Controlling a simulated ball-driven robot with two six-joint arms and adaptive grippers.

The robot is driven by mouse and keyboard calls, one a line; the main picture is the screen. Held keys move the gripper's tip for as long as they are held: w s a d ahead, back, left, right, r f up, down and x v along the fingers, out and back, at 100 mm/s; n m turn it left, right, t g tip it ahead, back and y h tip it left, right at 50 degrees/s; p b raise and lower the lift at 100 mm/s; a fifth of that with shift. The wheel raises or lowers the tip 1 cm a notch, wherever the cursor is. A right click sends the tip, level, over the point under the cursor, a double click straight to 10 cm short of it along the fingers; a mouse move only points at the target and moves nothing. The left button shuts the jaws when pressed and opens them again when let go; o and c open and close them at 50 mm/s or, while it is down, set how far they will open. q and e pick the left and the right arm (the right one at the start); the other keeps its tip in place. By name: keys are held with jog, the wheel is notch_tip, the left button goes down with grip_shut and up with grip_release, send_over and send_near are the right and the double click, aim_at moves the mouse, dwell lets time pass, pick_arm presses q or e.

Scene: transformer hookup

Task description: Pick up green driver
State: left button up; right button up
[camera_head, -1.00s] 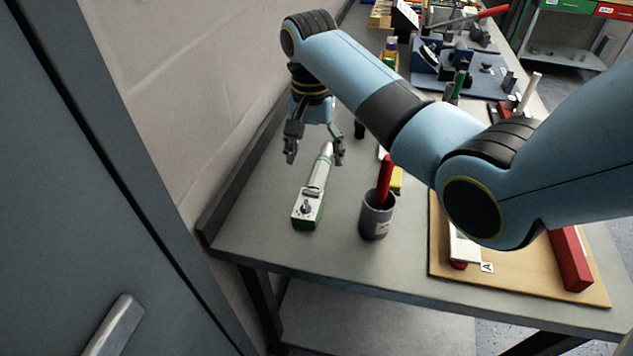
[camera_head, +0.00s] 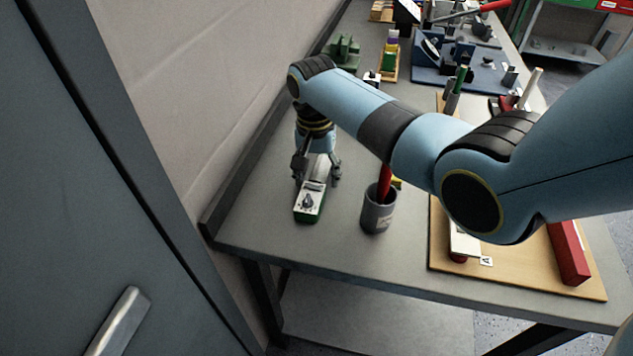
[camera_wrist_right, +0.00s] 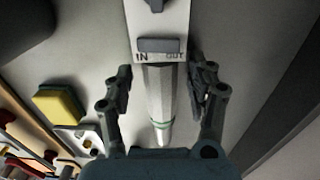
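The green driver (camera_head: 309,203) lies on the table, with a white top face, green lower sides and a silver shaft with a green ring. The shaft points away, toward my arm. In the wrist view its white body carries IN and OUT marks (camera_wrist_right: 158,30). My right gripper (camera_head: 318,179) is over the shaft end, fingers pointing down. In the right wrist view its fingers (camera_wrist_right: 160,90) are open, one on each side of the shaft near the body, with gaps visible. My left gripper is not in view.
A grey cup (camera_head: 377,212) with a red-handled tool stands just right of the driver. A wooden board (camera_head: 520,275) with a red block lies further right. The wall and a raised edge run along the left. A yellow block (camera_wrist_right: 59,104) shows in the wrist view.

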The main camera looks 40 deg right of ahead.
aim_at(317, 173)
grip_shut()
notch_tip(317, 173, up, 10)
jog(key=shift+w+r, duration=0.1)
dwell(0.5)
jog(key=shift+c, duration=2)
grip_release()
grip_shut()
